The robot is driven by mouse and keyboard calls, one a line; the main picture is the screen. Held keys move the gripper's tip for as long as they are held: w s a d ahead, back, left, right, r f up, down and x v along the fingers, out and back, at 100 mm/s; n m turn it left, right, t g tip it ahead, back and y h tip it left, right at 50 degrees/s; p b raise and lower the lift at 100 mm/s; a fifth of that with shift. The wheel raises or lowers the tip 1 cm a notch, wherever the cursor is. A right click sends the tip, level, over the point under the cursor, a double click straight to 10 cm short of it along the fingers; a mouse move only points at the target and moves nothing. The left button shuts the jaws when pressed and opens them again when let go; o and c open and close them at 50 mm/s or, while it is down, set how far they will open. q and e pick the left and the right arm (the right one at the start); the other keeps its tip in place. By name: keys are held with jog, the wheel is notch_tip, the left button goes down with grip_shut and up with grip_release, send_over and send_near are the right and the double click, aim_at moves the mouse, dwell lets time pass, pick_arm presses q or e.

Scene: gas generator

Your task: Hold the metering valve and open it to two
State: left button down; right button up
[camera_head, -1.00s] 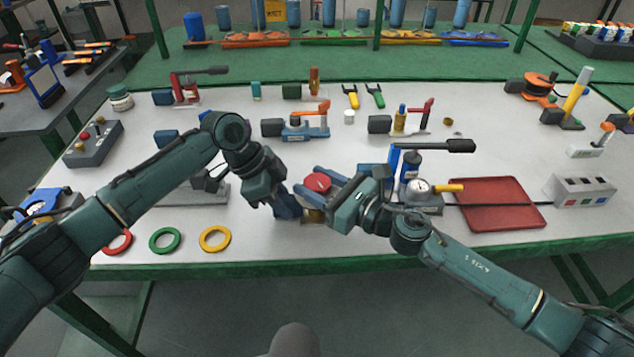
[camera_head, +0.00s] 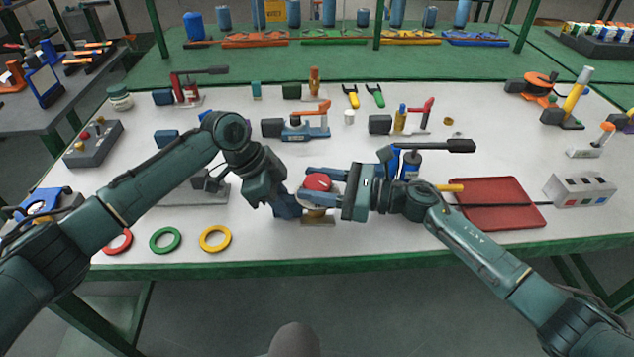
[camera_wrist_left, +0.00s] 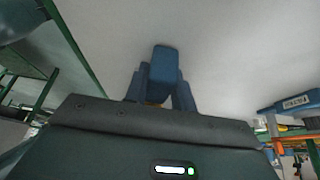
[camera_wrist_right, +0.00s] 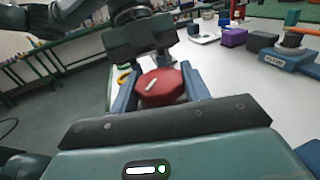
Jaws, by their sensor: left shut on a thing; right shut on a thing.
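The metering valve has a red round knob (camera_head: 318,181) on top and a base (camera_head: 318,219) on the table near its front edge. The knob also shows in the right wrist view (camera_wrist_right: 160,86), with a pale mark on its top. My right gripper (camera_head: 318,183) is shut on the red knob, with a finger on either side. My left gripper (camera_head: 296,210) is low beside the valve and shut on its lower body, which its fingers mostly hide.
Red, green (camera_head: 165,240) and yellow (camera_head: 215,238) rings lie at the front left. A gauge device with a black lever (camera_head: 440,146) stands close behind my right wrist. A red tray (camera_head: 500,203) lies to the right. The table's front middle edge is clear.

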aim_at(317, 181)
jog(key=o, duration=1)
notch_tip(317, 181, up, 10)
dwell(0.3)
